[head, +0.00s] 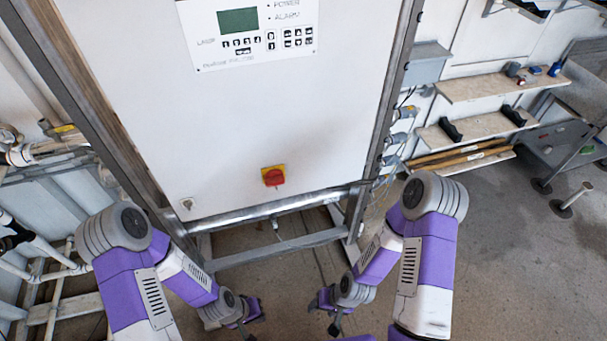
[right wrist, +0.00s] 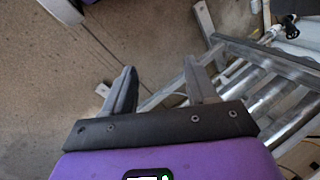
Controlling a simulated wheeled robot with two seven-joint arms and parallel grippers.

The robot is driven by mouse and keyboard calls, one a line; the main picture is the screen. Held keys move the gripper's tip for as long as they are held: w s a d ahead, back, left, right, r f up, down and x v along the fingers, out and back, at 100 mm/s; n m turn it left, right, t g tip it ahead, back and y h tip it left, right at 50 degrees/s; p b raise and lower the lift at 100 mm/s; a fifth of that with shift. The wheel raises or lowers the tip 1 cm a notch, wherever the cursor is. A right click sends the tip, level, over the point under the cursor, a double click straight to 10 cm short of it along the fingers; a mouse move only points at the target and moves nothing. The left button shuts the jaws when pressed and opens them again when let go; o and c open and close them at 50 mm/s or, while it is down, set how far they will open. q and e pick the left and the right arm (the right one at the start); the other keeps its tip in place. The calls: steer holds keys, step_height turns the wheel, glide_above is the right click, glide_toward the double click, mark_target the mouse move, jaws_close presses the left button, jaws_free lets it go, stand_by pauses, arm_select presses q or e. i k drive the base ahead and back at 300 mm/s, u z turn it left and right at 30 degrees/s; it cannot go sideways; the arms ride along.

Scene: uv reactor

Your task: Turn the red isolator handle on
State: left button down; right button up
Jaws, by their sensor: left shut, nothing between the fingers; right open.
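The red isolator handle (head: 273,177) sits on a yellow plate low on the front of the white cabinet (head: 230,120). My left gripper (head: 255,312) is below the cabinet, in front of its frame, and is shut and empty. My right gripper (head: 322,302) is also below and in front of the handle, well apart from it. In the right wrist view its two dark fingers (right wrist: 160,85) are apart with nothing between them. The handle does not show in the right wrist view.
A control panel (head: 248,32) with a green screen is on the upper cabinet. A metal frame (head: 275,247) surrounds the cabinet's lower part. Pipes (head: 45,150) stand at the left and shelves (head: 480,130) at the right. The floor (head: 500,230) at the right is mostly clear.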

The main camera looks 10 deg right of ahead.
mark_target(274, 177)
steer(key=z, duration=2.55)
steer(key=k, duration=1.2)
steer(key=u, duration=1.65)
